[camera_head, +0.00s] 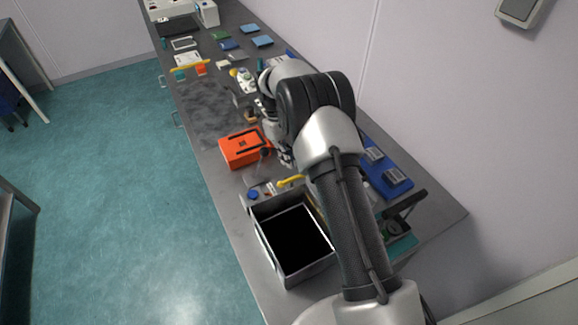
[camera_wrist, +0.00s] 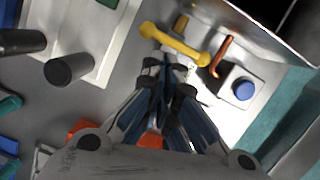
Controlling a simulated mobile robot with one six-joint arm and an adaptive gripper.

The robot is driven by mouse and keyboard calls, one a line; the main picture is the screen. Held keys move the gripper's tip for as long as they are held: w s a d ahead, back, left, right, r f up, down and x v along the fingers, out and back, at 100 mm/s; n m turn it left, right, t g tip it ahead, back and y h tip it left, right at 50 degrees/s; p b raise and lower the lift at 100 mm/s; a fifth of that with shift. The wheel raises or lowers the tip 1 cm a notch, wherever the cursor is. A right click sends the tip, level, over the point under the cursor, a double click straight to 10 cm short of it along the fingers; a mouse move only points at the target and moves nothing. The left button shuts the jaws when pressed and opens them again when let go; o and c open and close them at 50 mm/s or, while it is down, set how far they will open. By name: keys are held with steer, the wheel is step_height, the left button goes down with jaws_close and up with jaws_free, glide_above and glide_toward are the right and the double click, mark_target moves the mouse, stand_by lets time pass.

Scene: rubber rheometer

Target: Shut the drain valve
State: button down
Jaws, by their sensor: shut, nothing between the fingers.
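The drain valve appears as a yellow lever handle (camera_wrist: 174,45) beside a brass-coloured stem (camera_wrist: 181,22), on a light metal plate in the wrist view. The lever lies slantwise across the picture. My gripper (camera_wrist: 170,66) is shut and empty, its fingertips close to the lever's middle; I cannot tell whether they touch it. A copper-coloured bent pipe (camera_wrist: 221,56) and a blue round knob (camera_wrist: 242,90) are to the right of the lever. In the head view the yellow lever (camera_head: 290,180) shows beside my arm, which partly hides the area. My gripper (camera_head: 286,160) is just above it in the picture.
A dark open box (camera_head: 258,242) stands close to the lever, toward the front of the bench. An orange box (camera_head: 240,148) is just beyond. A blue tray (camera_head: 384,178) lies right of my arm. Several small items lie farther along the bench (camera_head: 205,110).

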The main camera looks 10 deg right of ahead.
steer(key=v, duration=0.7)
steer(key=shift+w+r, duration=0.3)
steer(key=shift+r, duration=0.05)
